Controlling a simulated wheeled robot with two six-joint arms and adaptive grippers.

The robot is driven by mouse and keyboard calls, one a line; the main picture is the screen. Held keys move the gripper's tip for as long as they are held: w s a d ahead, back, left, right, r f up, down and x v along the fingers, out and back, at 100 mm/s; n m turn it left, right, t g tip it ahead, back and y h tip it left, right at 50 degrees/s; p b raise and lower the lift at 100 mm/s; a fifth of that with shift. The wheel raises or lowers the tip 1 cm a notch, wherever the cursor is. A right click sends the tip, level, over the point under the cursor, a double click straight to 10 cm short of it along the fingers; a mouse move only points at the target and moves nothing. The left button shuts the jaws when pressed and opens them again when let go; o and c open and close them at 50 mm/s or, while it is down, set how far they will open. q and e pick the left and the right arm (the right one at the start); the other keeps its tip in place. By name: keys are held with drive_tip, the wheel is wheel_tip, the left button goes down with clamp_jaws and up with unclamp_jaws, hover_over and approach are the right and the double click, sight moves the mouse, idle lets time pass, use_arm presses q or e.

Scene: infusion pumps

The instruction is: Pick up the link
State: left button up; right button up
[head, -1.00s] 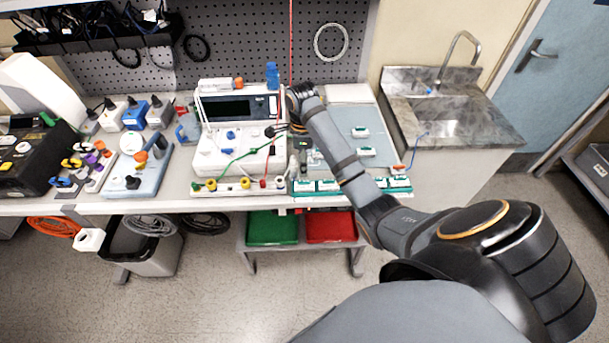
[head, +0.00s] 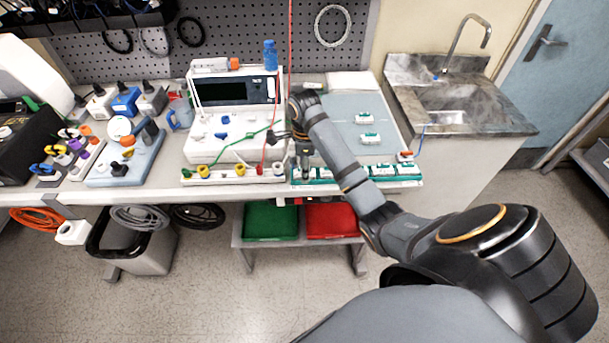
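I cannot tell for sure which piece is the link. Small white-and-green pieces lie on the grey-green board (head: 343,140) right of the bench unit, one at the back (head: 363,118) and one nearer (head: 370,139). More sit in a row on the teal strip (head: 331,180) along the bench's front edge. My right gripper (head: 304,174) points down at the left end of this strip, right of the white unit. It is small and dark, so its opening and any contact are unclear. My forearm hides part of the board and strip. My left gripper is out of view.
A white bench unit (head: 213,148) with a dark screen, coloured sockets and green and red leads stands left of my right gripper. A thin red line hangs beside it. A blue bottle (head: 270,55) stands behind. A sink (head: 455,104) is at the right.

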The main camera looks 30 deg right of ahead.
drive_tip(key=shift+s, duration=0.1)
clamp_jaws()
drive_tip(key=shift+r, duration=0.15)
